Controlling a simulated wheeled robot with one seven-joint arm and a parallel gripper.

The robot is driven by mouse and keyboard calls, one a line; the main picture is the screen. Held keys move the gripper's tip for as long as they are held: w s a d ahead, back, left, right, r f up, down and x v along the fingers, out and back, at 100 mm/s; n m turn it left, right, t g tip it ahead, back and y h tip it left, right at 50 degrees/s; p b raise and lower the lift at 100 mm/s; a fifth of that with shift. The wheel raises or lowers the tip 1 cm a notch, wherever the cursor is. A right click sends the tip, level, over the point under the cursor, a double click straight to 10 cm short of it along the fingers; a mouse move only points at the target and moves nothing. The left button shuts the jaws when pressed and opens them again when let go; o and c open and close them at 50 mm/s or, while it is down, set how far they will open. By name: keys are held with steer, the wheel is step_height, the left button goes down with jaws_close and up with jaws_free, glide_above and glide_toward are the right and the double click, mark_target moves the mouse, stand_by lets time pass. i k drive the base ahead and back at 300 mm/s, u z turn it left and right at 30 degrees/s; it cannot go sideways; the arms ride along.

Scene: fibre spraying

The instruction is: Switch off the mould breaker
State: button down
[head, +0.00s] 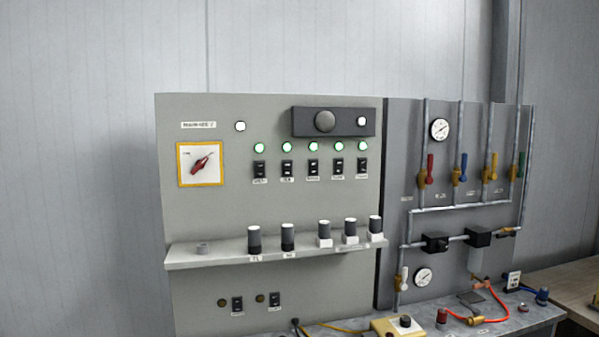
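A row of several black breaker switches sits on the upper part of the grey control panel (220,120), each with a small label below and a lit green lamp above. The labels are too small to read surely, so I cannot tell for certain which is the mould breaker. The middle breaker (313,167) has a short label, and its lamp (313,146) is lit green. The toggle positions are too small to make out. My gripper is not in view.
A red rotary switch (201,163) on a yellow plate is left of the breakers. Below, a shelf (215,257) with several dark knobs juts out. Two more switches sit lower. A dark pipe panel (400,140) with coloured valves and gauges stands right. A bench (500,330) runs below.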

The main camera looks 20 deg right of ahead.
mark_target(313, 163)
steer(key=u, duration=0.05)
steer(key=k, duration=0.65)
steer(key=u, duration=0.4)
steer(key=i, duration=1.2)
steer(key=z, duration=0.55)
